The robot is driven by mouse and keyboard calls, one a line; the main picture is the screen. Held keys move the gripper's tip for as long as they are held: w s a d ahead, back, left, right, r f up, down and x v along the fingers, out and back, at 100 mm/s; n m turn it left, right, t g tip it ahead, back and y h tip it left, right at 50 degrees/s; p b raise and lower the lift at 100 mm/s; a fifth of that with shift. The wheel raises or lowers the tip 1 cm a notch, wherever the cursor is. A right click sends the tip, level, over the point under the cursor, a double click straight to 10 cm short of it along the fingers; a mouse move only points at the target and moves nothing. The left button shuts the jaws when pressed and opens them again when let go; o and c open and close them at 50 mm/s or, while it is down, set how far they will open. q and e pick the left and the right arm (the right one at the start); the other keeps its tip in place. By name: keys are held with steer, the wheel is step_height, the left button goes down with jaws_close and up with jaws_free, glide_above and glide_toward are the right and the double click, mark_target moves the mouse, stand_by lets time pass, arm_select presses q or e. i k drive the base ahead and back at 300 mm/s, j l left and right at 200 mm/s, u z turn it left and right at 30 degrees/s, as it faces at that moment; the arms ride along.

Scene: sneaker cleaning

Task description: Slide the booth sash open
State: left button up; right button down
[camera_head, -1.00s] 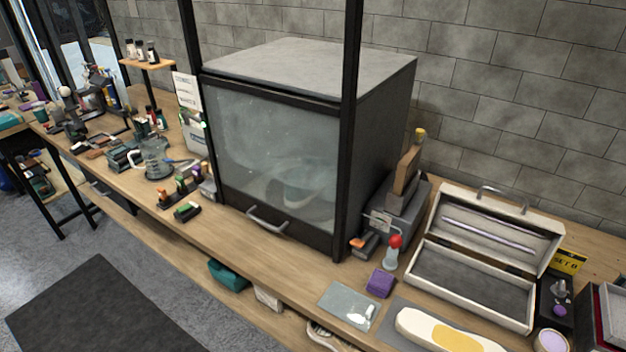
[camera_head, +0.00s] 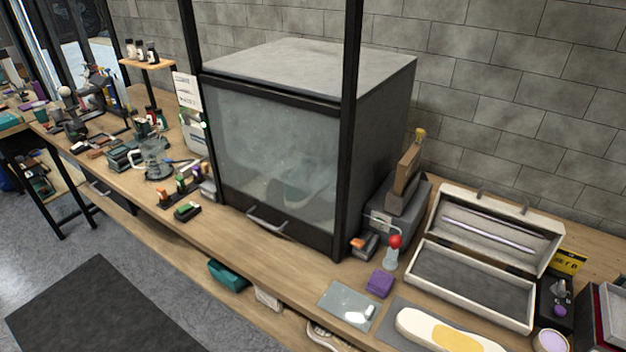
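The booth (camera_head: 375,140) is a dark grey box on the wooden bench, with a light grey top and tall black posts at its front. Its sash (camera_head: 270,150) is a cloudy glass pane in a black frame, and it is down, covering the front. A metal bar handle (camera_head: 267,225) sits along the sash's bottom edge. A pale shoe-like shape shows dimly behind the glass. Neither of my grippers is in the head view.
An open white case (camera_head: 470,285), a purple block (camera_head: 380,283) and a red-topped bottle (camera_head: 393,252) stand right of the booth. The bench strip before the sash is mostly clear; a dark mat (camera_head: 95,310) lies on the floor.

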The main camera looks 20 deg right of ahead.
mark_target(275, 218)
steer(key=k+l+u, duration=0.15)
steer(key=u, duration=0.2)
steer(key=k+l+u, duration=0.2)
steer(key=u, duration=0.15)
steer(key=l, duration=0.1)
